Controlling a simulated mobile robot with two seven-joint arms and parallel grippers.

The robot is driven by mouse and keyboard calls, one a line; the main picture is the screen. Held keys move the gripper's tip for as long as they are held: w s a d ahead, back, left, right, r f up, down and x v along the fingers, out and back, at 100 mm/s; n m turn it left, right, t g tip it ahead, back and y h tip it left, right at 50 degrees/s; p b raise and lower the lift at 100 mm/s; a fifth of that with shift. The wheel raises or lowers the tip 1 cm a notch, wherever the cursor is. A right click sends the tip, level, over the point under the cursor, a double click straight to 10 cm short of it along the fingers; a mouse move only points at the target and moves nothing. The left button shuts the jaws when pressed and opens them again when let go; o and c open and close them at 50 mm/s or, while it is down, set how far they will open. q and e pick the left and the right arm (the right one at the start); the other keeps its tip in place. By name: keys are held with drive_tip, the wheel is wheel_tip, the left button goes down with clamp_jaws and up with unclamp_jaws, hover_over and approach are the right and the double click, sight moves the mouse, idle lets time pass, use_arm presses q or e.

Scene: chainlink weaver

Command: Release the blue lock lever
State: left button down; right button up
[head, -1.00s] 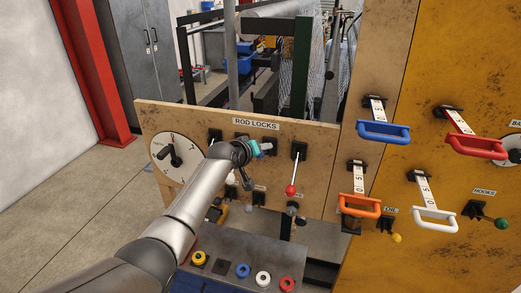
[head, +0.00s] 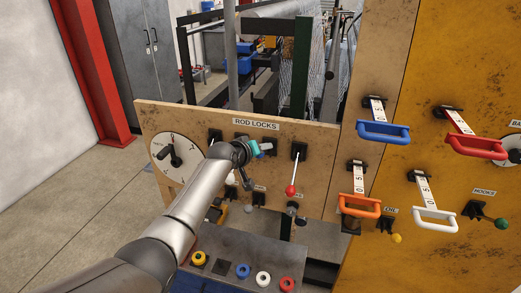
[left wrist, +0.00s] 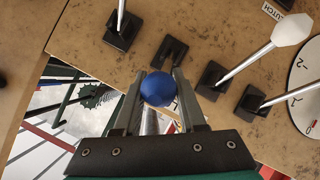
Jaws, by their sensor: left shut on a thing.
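The blue ball knob (left wrist: 158,88) of the lock lever sits between the two fingers of my left gripper (left wrist: 159,80) in the left wrist view. The fingers are shut on it from both sides. A dark slotted mount (left wrist: 172,52) shows on the panel behind the knob; the lever's rod is mostly hidden. In the head view my left gripper (head: 262,148) is at the panel, just below the ROD LOCKS label (head: 256,125), and the knob is hidden there. My right gripper is in neither view.
A red-knobbed lever (head: 291,189) hangs close to the right of my left gripper. A round dial (head: 160,166) is to the left. Blue (head: 383,136), red (head: 478,152), orange (head: 360,212) and white (head: 435,225) handles stick out at the right. Push-buttons (head: 243,270) sit below.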

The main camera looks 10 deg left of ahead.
use_arm(q)
drive_tip(key=shift+d+r, duration=0.1)
drive_tip(key=shift+d, duration=0.05)
idle(0.5)
drive_tip(key=c, duration=0.5)
unclamp_jaws()
drive_tip(key=shift+w, duration=0.1)
drive_tip(key=shift+c, duration=0.2)
drive_tip(key=shift+s+a+r, duration=0.1)
drive_tip(key=shift+s+a, duration=0.1)
drive_tip(key=shift+s, duration=0.3)
drive_tip(key=p+v, duration=0.1)
drive_tip(key=v, duration=1.3)
drive_tip(key=shift+s, duration=0.15)
